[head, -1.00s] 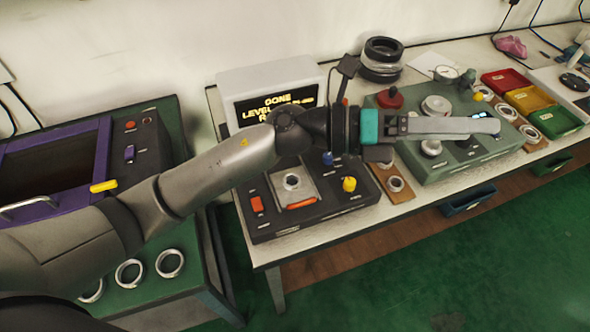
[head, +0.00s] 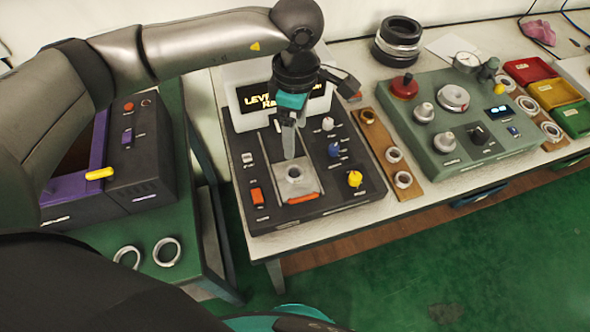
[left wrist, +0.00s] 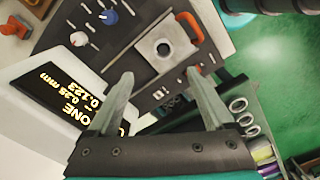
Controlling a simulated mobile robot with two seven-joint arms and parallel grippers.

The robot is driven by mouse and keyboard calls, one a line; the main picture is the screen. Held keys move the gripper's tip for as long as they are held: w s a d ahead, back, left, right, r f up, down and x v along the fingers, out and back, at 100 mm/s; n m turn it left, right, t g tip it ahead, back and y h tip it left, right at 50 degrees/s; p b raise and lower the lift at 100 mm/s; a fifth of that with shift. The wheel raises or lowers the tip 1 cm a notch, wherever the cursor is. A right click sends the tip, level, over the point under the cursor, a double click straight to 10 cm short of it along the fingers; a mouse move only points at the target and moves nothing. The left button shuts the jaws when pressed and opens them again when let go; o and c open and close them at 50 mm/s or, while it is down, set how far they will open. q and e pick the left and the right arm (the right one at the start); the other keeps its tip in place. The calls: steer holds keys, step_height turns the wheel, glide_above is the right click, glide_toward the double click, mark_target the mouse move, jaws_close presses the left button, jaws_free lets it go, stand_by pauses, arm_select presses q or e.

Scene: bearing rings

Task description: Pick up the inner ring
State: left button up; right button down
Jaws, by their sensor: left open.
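A small metal ring (head: 294,173) sits on the square plate of the black console (head: 262,215); in the left wrist view it shows as a round piece with a dark hole (left wrist: 164,48). I cannot tell whether it is the inner ring. My left gripper (head: 289,148) hangs fingers down just behind it, open and empty. In the left wrist view the fingers (left wrist: 160,88) are apart with nothing between them. Two larger rings (head: 167,251) (head: 127,257) lie on the green bench at the lower left. My right gripper is not in view.
A lit display (head: 262,100) stands behind the console. A brown strip with small rings (head: 380,140) and a green console (head: 455,130) stand to the right, with red, yellow and green trays (head: 530,70) beyond. A dark ring stack (head: 398,38) stands at the back.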

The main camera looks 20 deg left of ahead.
arm_select(q)
glide_above(294, 174)
steer(key=f, duration=0.6)
steer(key=shift+w+d+f, duration=0.1)
steer(key=shift+w+f, duration=0.15)
steer(key=shift+w, duration=0.1)
steer(key=f, duration=0.4)
steer(key=shift+s+f, duration=0.1)
steer(key=shift+s, duration=0.25)
steer(key=shift+f, duration=0.55)
jaws_close()
